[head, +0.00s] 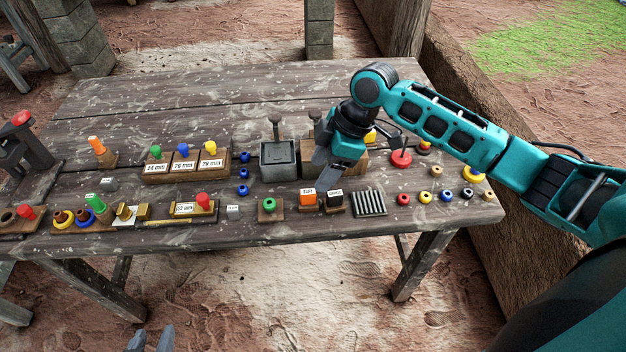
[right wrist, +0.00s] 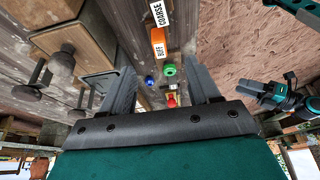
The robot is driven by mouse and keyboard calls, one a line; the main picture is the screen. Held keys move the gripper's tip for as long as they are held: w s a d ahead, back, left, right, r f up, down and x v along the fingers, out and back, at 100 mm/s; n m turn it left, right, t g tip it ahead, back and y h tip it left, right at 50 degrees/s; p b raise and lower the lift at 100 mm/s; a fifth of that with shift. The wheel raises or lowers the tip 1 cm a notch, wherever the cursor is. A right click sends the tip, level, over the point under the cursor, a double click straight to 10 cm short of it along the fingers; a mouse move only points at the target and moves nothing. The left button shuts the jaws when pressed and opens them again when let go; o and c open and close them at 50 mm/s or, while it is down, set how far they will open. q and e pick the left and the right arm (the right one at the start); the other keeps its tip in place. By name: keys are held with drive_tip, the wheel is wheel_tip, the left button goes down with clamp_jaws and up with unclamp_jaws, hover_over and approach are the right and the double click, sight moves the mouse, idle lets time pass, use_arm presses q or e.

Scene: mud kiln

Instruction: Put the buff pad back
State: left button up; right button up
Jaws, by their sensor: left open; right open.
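The orange buff pad (head: 307,201), labelled BUFF, stands near the front edge of the table, right of centre, and appears to sit on a small wooden base. It also shows in the right wrist view (right wrist: 158,40), beyond my fingertips. The dark coarse pad (head: 334,200), labelled COARSE, stands just right of it. My right gripper (head: 321,172) is open and empty, fingers down, just behind and above the two pads, apart from them as far as I can tell. My left gripper (head: 150,340) is open and empty at the bottom edge of the head view, in front of the table.
A grey metal box (head: 279,160) with a plunger stands behind left of the pads. A green-knobbed block (head: 269,207) is left, a ribbed dark rack (head: 369,204) right. Several coloured rings lie farther right. Labelled wooden blocks (head: 183,167) stand left. Bare boards lie at the back.

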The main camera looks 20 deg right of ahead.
drive_tip(key=v, duration=0.4)
idle(0.4)
drive_tip(key=s+a+f+m+t, duration=0.1)
drive_tip(key=s+a+f+m, duration=0.2)
drive_tip(key=s+a+f, duration=0.6)
drive_tip(key=s+d+r+m+t+h, duration=0.1)
drive_tip(key=s+d+m+h, duration=0.15)
drive_tip(key=s+m, duration=0.3)
drive_tip(key=s+d+m+h, duration=0.2)
drive_tip(key=s+d+m, duration=0.2)
drive_tip(key=s, duration=0.3)
drive_tip(key=w+a+f+t+y, duration=0.2)
drive_tip(key=w+f+t, duration=0.5)
drive_tip(key=f, duration=0.1)
drive_tip(key=shift+w+a+n, duration=0.25)
drive_tip(key=shift+n, duration=0.2)
